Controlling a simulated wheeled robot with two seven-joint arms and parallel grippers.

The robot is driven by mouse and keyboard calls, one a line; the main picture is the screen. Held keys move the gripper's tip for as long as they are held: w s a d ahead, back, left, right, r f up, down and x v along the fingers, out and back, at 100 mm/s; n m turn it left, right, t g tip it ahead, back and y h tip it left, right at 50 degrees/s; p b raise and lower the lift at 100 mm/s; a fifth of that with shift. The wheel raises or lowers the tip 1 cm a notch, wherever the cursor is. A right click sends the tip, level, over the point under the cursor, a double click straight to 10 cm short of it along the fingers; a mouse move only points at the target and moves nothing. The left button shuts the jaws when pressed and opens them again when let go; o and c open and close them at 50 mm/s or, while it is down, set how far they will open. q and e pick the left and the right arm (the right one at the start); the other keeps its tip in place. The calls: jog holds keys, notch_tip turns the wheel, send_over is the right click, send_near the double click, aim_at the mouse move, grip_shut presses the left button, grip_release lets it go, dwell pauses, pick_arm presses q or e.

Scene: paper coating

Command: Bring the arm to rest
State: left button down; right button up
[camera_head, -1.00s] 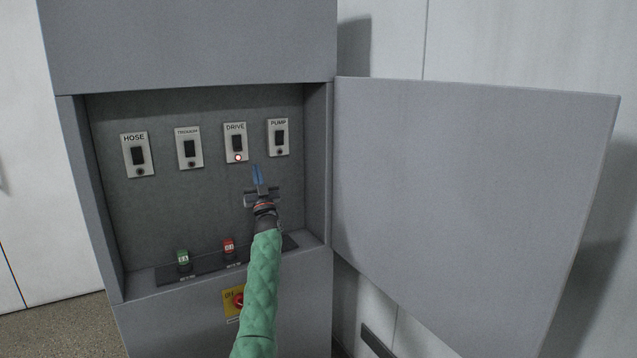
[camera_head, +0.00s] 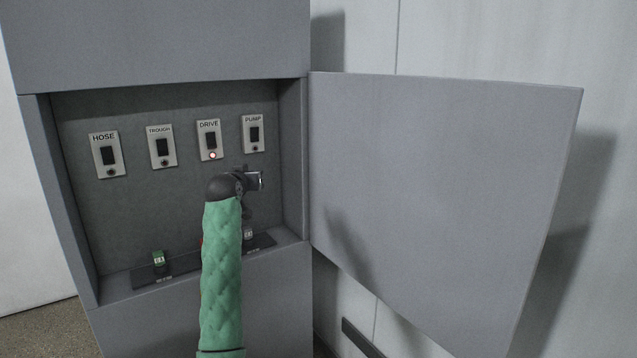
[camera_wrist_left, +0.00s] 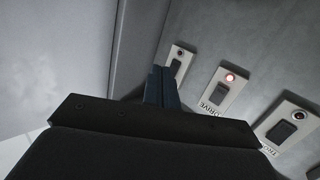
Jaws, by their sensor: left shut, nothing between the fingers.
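My left arm in its green quilted sleeve reaches up in the head view. My left gripper (camera_head: 255,180) is in front of the open control cabinet, below the PUMP switch (camera_head: 254,134). Its fingers are mostly hidden behind the wrist there. In the left wrist view the dark blue fingers (camera_wrist_left: 161,88) are together and empty, pointing towards the cabinet's inside corner. The DRIVE switch (camera_head: 209,141) has a lit red lamp. It also shows in the wrist view (camera_wrist_left: 224,92). The HOSE switch (camera_head: 107,155) and TROUGH switch (camera_head: 162,147) are left of it, their lamps dark.
The open cabinet door (camera_head: 440,190) stands out on the right. The cabinet's side wall (camera_head: 292,160) is close right of my gripper. A green button (camera_head: 158,262) sits on the lower ledge (camera_head: 140,283); my arm partly hides the ledge.

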pick_arm(q)
jog(key=s+d+f+g, duration=0.1)
jog(key=s+f+g, duration=0.4)
jog(key=s+f, duration=1.1)
jog(key=s+d+f+g+y, duration=0.1)
jog(key=s+f+g, duration=0.4)
jog(key=s+f, duration=1.2)
jog(key=s+d+f+m+g, duration=0.1)
jog(key=s+f+g, duration=0.3)
jog(key=s+f, duration=1.3)
jog(key=s, duration=2)
jog(key=shift+s+d+g, duration=0.25)
jog(key=shift+d+g, duration=0.1)
jog(key=shift+g, duration=0.05)
